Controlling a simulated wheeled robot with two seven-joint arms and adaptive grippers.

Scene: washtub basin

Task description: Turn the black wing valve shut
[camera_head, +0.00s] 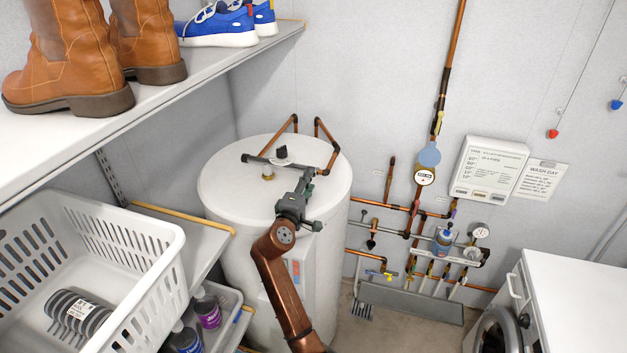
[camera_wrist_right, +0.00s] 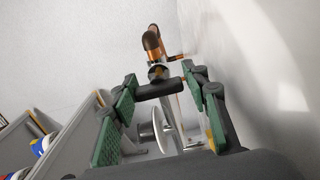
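The black wing valve (camera_head: 281,152) shows as a small dark handle among the pipework on top of the white tank (camera_head: 222,185). In the right wrist view, a black crosswise handle (camera_wrist_right: 160,89) sits in front of a copper pipe, between the fingertips. My right gripper (camera_head: 303,182) reaches over the tank top from the front, close to the dark pipe there. It also shows in the right wrist view (camera_wrist_right: 160,90), its green-padded fingers apart on either side of the handle. I cannot tell whether they touch it. My left gripper is out of view.
Copper pipes (camera_head: 332,157) rise from the tank top near my gripper. A white basket (camera_head: 150,240) and a shelf with boots (camera_head: 80,60) are at the left. More pipes, a gauge (camera_head: 424,176) and a control box (camera_head: 489,168) are on the wall; a white washer (camera_head: 580,300) stands at right.

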